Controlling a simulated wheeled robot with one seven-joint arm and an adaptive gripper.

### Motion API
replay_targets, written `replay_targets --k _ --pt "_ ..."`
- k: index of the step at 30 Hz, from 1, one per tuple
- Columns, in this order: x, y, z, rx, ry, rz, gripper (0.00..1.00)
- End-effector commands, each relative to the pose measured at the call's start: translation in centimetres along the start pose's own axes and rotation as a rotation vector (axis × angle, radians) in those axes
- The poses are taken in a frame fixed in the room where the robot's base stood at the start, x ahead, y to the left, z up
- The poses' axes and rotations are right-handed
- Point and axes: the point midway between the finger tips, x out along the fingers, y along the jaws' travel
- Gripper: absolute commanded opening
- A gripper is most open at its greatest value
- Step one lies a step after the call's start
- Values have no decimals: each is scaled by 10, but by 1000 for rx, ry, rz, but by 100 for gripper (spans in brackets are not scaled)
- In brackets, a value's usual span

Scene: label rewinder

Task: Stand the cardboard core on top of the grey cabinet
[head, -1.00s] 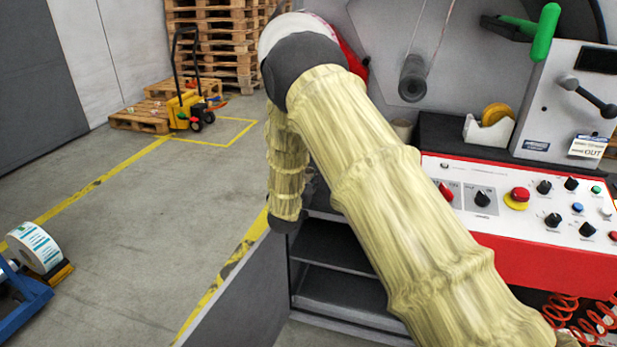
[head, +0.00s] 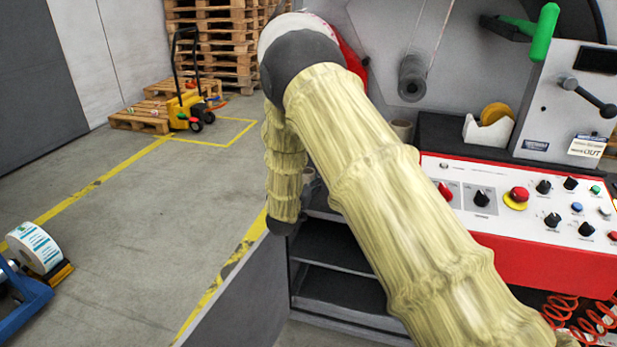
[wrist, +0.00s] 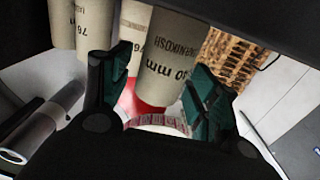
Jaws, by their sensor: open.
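In the wrist view, a beige cardboard core (wrist: 172,52) marked with a size in mm stands between the two fingers of my gripper (wrist: 155,84). The fingers are open, one on each side of it; I cannot tell whether either touches it. Two more printed cores (wrist: 80,28) and (wrist: 130,30) stand to its left. In the head view my forearm hides the gripper. The end of a beige core (head: 402,130) shows beside the machine. A grey cabinet with open shelves (head: 335,254) stands below the arm; its top is mostly hidden.
A red and white control panel (head: 530,205) is at the right, with a white holder and yellow roll (head: 490,125) behind it. A grey panel (head: 240,300) stands at the cabinet's left.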

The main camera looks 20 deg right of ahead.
Motion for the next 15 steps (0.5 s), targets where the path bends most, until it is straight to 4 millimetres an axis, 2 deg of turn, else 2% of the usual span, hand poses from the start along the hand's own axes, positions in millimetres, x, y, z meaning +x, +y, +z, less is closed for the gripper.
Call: replay_targets --k 15 --pt "-89 0 0 -2 0 -1 61"
